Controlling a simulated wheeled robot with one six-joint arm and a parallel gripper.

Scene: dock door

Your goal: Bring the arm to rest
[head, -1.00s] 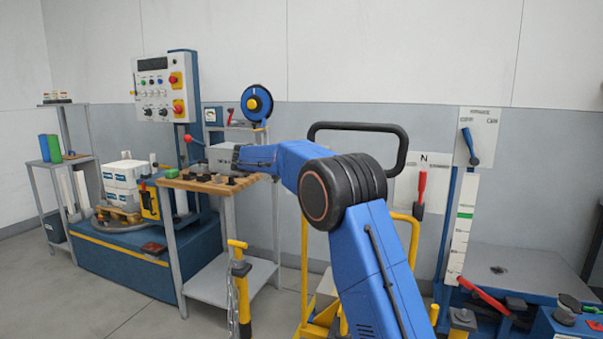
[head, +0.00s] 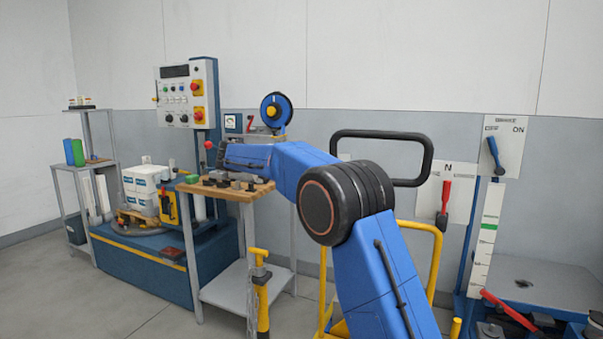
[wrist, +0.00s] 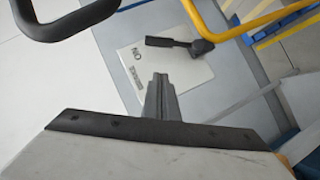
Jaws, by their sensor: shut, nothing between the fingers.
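My blue arm (head: 300,165) is raised and bent, reaching left in the head view over the wooden-topped bench (head: 225,190). I cannot make out the fingers in the head view. In the wrist view my gripper (wrist: 160,80) is shut and empty, its narrow grey fingers close together. Behind the fingertips is a pale panel (wrist: 185,75) with a dark lever (wrist: 180,43) and some lettering. The fingers appear apart from it.
A black handle bar (head: 428,160) on a yellow frame (head: 436,265) stands right of my arm. A control cabinet (head: 188,95) and a yellow post (head: 262,300) are on the left. Wall panels with a red lever (head: 444,198) and a blue lever (head: 495,155) are at right.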

